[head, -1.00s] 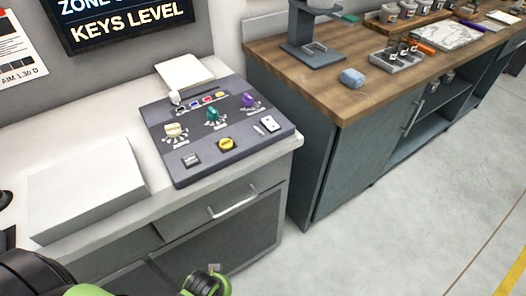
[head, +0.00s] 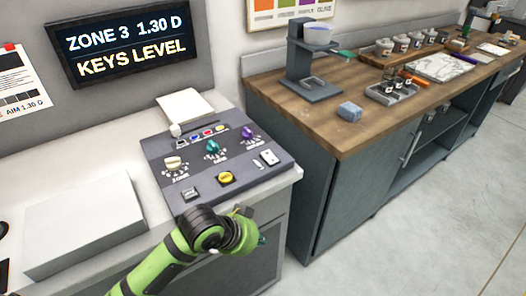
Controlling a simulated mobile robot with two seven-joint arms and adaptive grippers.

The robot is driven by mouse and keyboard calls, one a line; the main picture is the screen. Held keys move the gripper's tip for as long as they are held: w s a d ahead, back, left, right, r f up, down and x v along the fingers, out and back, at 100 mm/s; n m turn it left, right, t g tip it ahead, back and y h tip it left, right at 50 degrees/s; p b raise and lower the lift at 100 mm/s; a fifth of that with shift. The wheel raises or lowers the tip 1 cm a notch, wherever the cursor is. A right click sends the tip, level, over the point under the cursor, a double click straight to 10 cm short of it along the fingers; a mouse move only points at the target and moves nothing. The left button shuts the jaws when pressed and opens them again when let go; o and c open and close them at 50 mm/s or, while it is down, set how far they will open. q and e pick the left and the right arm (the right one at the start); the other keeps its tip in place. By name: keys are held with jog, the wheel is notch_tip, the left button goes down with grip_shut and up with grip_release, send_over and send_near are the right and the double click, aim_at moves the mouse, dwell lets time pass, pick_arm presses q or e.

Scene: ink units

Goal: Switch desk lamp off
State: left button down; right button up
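No desk lamp can be made out for certain. A dark grey control console (head: 230,171) sits on the light counter at the centre. It carries cream, teal and purple knobs, a yellow round button (head: 226,178), a grey square button (head: 191,193) and a white switch plate (head: 269,158). My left arm, green and black, rises from the bottom, and its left gripper (head: 245,234) is just in front of the console's front edge, by the drawer. The fingers are small and partly hidden by the wrist, so their opening is unclear. My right gripper is out of view.
A wall screen (head: 128,45) reads "ZONE 3 1.30 D" and "KEYS LEVEL". A white box (head: 84,225) stands left of the console. The wooden bench (head: 335,125) at right holds a grey stand (head: 309,75), a blue block (head: 349,111) and several cups. Open floor lies at right.

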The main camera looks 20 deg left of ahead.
pick_arm(q)
jog(key=w+a+r, duration=0.3)
jog(key=w+r, duration=0.2)
jog(key=r, duration=0.2)
jog(key=w+a+r+t, duration=0.1)
jog(key=w+a+r, duration=0.2)
jog(key=w+r, duration=0.2)
jog(key=w+a+r+m+t, duration=0.1)
jog(key=w+a+r, duration=0.2)
jog(key=r, duration=0.6)
jog(key=shift+w+a+h, duration=0.25)
jog(key=shift+w+h, duration=0.15)
jog(key=shift+w, duration=0.7)
jog(key=p, duration=0.2)
send_over(263, 155)
jog(key=f, duration=0.7)
jog(key=shift+d, duration=0.35)
jog(key=f, duration=0.1)
jog(key=f+p, duration=0.1)
jog(key=shift+a+f, duration=0.25)
jog(key=shift+f, duration=0.05)
jog(key=shift+a+f, duration=0.1)
jog(key=shift+f, duration=0.55)
jog(key=shift+f, duration=0.1)
